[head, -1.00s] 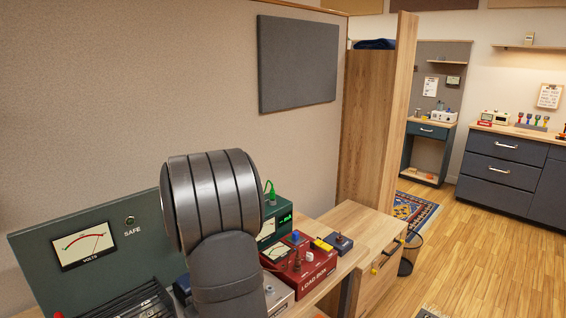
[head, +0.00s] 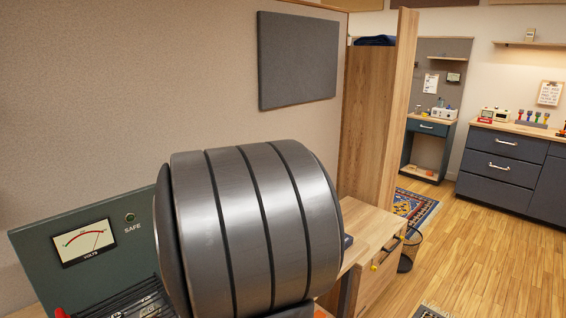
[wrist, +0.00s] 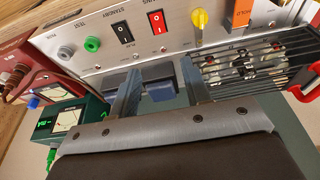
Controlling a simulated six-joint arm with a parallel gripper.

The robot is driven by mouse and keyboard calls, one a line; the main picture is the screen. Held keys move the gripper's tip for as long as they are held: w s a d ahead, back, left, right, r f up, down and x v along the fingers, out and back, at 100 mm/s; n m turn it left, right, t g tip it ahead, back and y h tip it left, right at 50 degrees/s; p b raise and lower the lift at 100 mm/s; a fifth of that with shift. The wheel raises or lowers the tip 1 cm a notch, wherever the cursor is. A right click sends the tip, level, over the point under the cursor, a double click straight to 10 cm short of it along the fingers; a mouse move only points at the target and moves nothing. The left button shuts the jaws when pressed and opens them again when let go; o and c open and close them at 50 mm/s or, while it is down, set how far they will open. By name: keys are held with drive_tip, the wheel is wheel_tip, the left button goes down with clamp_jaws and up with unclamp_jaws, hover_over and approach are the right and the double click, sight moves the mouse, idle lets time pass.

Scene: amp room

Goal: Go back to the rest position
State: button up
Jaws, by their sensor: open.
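My gripper (wrist: 160,78) shows in the wrist view with its two fingers apart. It is over the amp's silver front panel (wrist: 100,62). A dark blue object shows between and behind the fingers; I cannot tell if it touches them. The panel carries a black standby switch (wrist: 122,33), a red switch (wrist: 156,22) and a yellow knob (wrist: 199,20). In the head view my large grey arm link fills the lower middle and hides the gripper and most of the bench.
The green panel with a volts meter (head: 83,243) stands at left. The wrist view shows a red box (wrist: 22,68), a green meter box (wrist: 75,125) and a red handle (wrist: 303,88). A wooden cabinet (head: 370,235) stands right of my arm. Open floor lies farther right.

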drive_tip(key=x, duration=1.4)
drive_tip(key=shift+f, duration=0.35)
drive_tip(key=shift+a+r+g, duration=0.1)
drive_tip(key=shift+g, duration=0.2)
drive_tip(key=shift+w+a+g+h, duration=0.15)
drive_tip(key=shift+w+g+h, duration=0.1)
drive_tip(key=shift+g+h, duration=0.6)
wheel_tip(320, 180, up, 17)
drive_tip(key=shift+r+h, duration=0.1)
drive_tip(key=shift+h, duration=0.15)
